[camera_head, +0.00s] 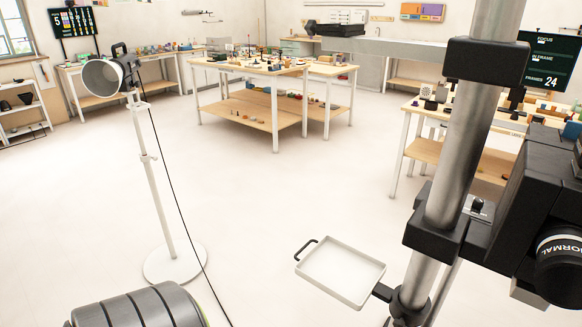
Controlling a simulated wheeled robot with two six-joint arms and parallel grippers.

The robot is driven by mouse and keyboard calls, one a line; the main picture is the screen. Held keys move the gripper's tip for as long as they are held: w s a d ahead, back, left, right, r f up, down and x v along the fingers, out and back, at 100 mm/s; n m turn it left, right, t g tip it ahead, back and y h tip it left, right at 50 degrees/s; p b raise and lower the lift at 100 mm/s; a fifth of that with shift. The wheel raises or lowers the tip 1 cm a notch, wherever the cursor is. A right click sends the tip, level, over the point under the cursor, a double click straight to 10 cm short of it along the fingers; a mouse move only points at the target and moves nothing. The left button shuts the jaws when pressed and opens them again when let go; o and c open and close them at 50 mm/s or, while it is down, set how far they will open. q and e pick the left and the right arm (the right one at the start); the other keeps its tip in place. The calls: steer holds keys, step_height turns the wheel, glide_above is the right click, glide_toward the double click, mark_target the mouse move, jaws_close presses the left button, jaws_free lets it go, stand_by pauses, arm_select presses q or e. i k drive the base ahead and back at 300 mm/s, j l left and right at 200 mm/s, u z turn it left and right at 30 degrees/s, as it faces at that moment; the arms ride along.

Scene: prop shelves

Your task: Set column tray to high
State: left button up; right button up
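The column tray (338,276) is a shallow, empty, pale tray in the lower middle of the head view. It has a black handle (306,247) on its left corner. A black bracket (384,292) joins its right side to the lower visible part of a thick metal column (455,170). The tray sits below a large black collar (436,225) on this column. The column's foot and top are outside the view. Neither of my grippers is in view.
A black camera-like device (530,190) is mounted at the column's right. A white lamp stand (160,190) with a trailing cable stands at left. Work tables (275,68) with many small props are behind, and another table (425,150) is at right. The middle floor is clear.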

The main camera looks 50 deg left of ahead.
mark_target(349, 275)
steer(key=k+j, duration=0.1)
steer(key=j, duration=1.3)
steer(key=k+j, duration=0.15)
steer(key=j, duration=1.25)
